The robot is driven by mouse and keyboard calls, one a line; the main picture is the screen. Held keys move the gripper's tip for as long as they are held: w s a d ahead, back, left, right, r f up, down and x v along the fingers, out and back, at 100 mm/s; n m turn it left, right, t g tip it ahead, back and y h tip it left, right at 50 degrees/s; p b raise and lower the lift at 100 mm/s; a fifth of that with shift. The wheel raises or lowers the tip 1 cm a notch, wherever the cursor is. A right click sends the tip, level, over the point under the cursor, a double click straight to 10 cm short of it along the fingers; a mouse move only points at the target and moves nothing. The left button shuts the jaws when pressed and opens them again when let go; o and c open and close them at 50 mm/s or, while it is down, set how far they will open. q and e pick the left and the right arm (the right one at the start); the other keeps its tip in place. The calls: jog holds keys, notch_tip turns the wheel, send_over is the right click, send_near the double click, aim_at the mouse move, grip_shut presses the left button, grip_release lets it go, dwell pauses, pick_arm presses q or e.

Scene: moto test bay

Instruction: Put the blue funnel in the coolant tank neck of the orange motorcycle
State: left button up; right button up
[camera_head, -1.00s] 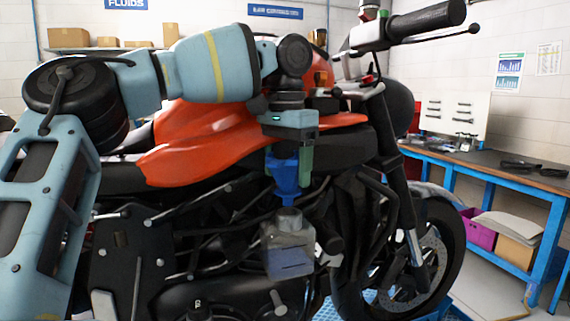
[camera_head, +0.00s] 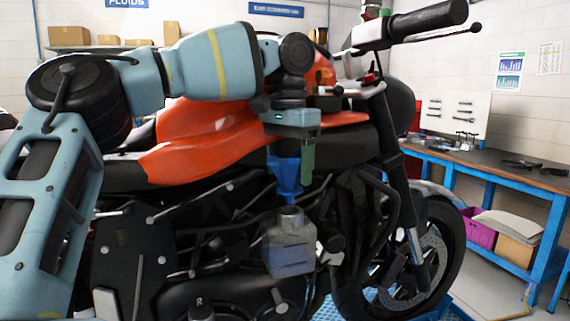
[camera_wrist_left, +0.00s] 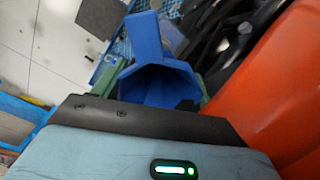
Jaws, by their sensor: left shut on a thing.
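The blue funnel (camera_head: 286,177) is held by my left gripper (camera_head: 292,163) with its spout down. In the head view the spout end is right above the neck (camera_head: 290,215) of the grey coolant tank (camera_head: 290,252); I cannot tell whether they touch. The tank sits on the side of the orange motorcycle (camera_head: 200,132). In the left wrist view the funnel (camera_wrist_left: 158,82) shows its wide mouth, between the green fingers of the left gripper (camera_wrist_left: 152,88). My right gripper is not in view.
Dark frame tubes surround the tank, and the front wheel (camera_head: 440,255) is to its right. The orange bodywork (camera_wrist_left: 285,95) is close on the right in the left wrist view. A blue workbench (camera_head: 520,180) stands at the right.

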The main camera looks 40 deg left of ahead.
aim_at(290, 183)
pick_arm(q)
jog(key=shift+w+d+f, duration=0.1)
jog(key=shift+w+f, duration=0.05)
jog(key=shift+f, duration=0.25)
dwell(0.3)
jog(key=shift+f, duration=0.4)
jog(key=shift+w+d+f, duration=0.15)
jog(key=shift+w+f, duration=0.15)
jog(key=shift+w, duration=0.2)
jog(key=shift+c, duration=0.3)
jog(key=shift+s, duration=0.1)
jog(key=shift+s+f, duration=0.1)
jog(key=shift+f, duration=0.15)
jog(key=shift+s+a+f, duration=0.15)
jog(key=shift+a+f, duration=0.1)
jog(key=shift+f, duration=0.1)
jog(key=shift+f, duration=0.25)
dwell(0.4)
